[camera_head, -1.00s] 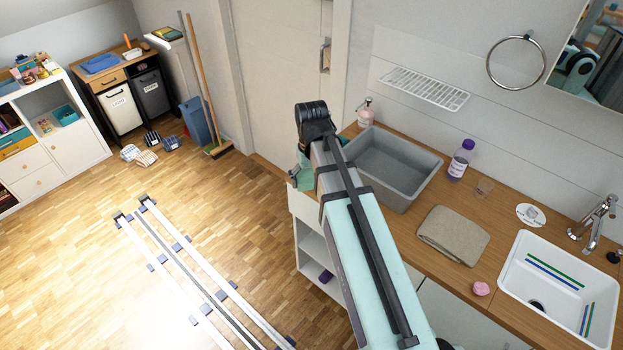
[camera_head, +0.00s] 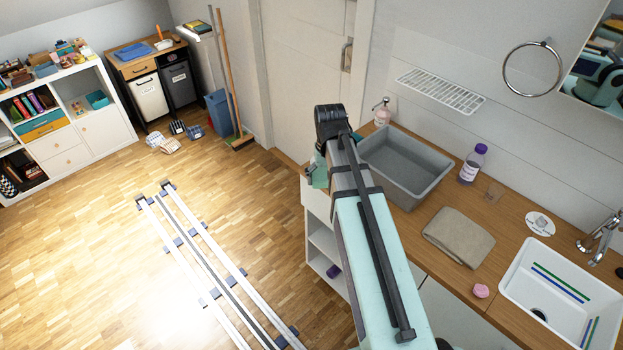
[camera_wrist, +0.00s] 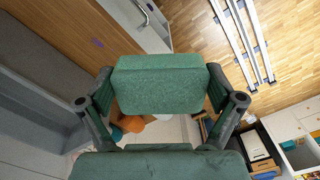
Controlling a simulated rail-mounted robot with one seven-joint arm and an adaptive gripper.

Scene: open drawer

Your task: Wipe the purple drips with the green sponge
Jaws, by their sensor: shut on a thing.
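The green sponge (camera_wrist: 160,84) is clasped between the two dark fingers of my gripper (camera_wrist: 160,90) in the wrist view. A small purple mark (camera_wrist: 97,42) shows on the wooden surface at the upper left of the wrist view, apart from the sponge. In the head view my arm hides most of the gripper; I see only a teal-green part (camera_head: 317,172) at the counter's left end. I cannot make out purple drips on the worktop in the head view.
A purple object (camera_head: 333,271) sits on a lower shelf.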

